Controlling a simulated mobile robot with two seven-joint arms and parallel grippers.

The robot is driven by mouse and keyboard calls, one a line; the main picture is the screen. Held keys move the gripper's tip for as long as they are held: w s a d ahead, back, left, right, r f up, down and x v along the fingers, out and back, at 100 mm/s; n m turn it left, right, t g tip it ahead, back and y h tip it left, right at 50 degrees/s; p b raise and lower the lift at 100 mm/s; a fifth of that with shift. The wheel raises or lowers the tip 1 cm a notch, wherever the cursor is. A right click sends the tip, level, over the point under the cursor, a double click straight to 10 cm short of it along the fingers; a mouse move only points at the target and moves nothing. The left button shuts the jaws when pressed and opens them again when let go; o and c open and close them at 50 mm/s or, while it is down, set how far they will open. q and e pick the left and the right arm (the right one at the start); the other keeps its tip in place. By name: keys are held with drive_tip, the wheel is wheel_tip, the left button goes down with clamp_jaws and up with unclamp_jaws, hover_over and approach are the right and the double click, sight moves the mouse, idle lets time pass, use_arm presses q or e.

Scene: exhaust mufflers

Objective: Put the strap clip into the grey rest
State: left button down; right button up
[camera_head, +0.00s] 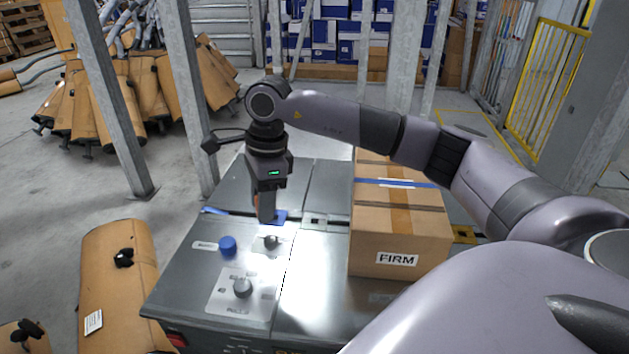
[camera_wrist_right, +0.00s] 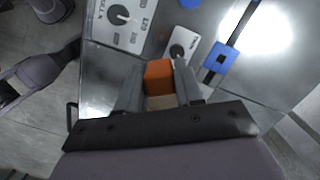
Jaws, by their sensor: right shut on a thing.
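My right gripper (camera_head: 266,212) points down over the machine top and is shut on an orange block, which I take to be the strap clip (camera_wrist_right: 158,76). It shows between the fingers in the right wrist view, with a paler tan part nearer the palm. In the head view the fingers largely cover it. The grey rest (camera_head: 315,220), a light plate with a small dark opening, lies on the machine to the right of the gripper. A blue rest (camera_wrist_right: 219,58) with a dark square opening lies close beside the gripper. My left gripper is not in view.
A cardboard box (camera_head: 400,235) marked FIRM, with a blue strap, stands right of the grey rest. A yellow rest (camera_head: 463,234) sits beyond it. A blue button (camera_head: 228,246) and black knobs (camera_head: 242,288) are on the panel in front. Grey posts stand behind.

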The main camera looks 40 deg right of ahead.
drive_tip(key=w+d+f+m+h+p, duration=0.1)
drive_tip(key=d+f+m, duration=0.1)
drive_tip(key=d+m, duration=0.5)
drive_tip(key=w+d+f+m+h+p, duration=0.1)
drive_tip(key=d+m, duration=0.6)
drive_tip(key=m, duration=1)
drive_tip(key=shift+d+f+t+h, duration=0.3)
drive_tip(key=shift+d+f+h, duration=0.15)
drive_tip(key=shift+f, duration=0.45)
drive_tip(key=shift+f, duration=0.1)
wheel_tip(320, 180, down, 4)
drive_tip(key=b, duration=0.3)
drive_tip(key=shift+f+b, duration=0.75)
drive_tip(key=shift+f, duration=0.05)
